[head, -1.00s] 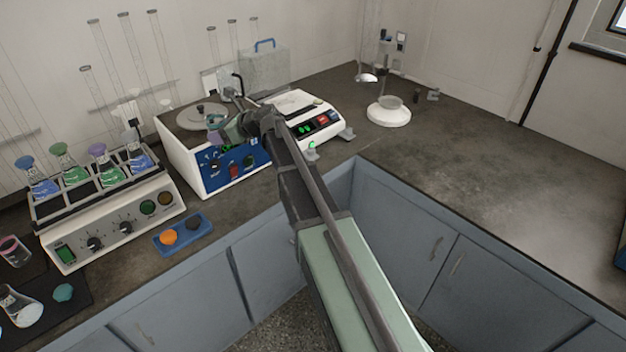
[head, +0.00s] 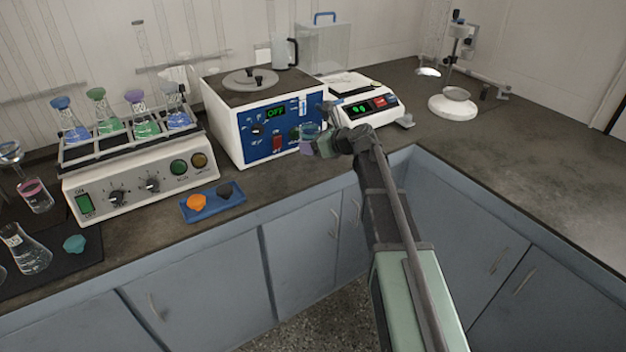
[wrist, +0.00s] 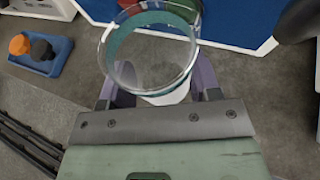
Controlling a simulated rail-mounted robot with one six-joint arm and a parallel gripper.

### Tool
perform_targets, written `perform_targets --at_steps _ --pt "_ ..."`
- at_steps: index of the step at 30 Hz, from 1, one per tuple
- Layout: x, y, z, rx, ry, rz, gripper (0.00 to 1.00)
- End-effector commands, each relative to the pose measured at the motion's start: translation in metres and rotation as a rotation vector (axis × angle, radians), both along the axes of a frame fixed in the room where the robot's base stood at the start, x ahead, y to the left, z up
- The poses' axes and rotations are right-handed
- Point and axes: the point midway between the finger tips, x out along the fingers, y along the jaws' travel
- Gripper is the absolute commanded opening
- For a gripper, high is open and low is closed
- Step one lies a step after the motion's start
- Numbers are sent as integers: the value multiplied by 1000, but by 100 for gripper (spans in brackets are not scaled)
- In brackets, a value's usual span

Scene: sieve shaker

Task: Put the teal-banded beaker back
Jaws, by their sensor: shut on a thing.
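The teal-banded beaker is a clear glass cylinder with a teal ring near its rim; it shows in the wrist view (wrist: 150,58), held between my gripper's purple fingers (wrist: 155,92). In the head view the beaker (head: 311,130) and my gripper (head: 318,147) are small, in front of the right part of the blue-fronted box. The gripper is shut on the beaker. The beaker appears raised over the counter strip before the box. Its lower part is mostly hidden by the gripper.
A blue-fronted box (head: 268,130) with an OFF display stands behind the gripper. A balance (head: 368,108) is to its right. A shaker with flasks (head: 140,178) and a blue tray of stoppers (head: 222,208) are at left. The right counter (head: 540,150) has free room.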

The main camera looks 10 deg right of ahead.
Motion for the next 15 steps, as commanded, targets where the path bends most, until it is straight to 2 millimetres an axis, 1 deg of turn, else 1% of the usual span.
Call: perform_targets --at_steps 1,5,6,8,9,12,13,15 --pt "0 0 -16 0 0 0 25" --pt "0 0 -13 0 0 0 25" --pt "0 0 -16 0 0 0 25" --pt "0 0 -27 0 0 0 25" --pt "0 0 -37 0 0 0 25" --pt "0 0 -57 0 0 0 25" --pt "0 0 -59 0 0 0 25" --pt "0 0 -57 0 0 0 25"
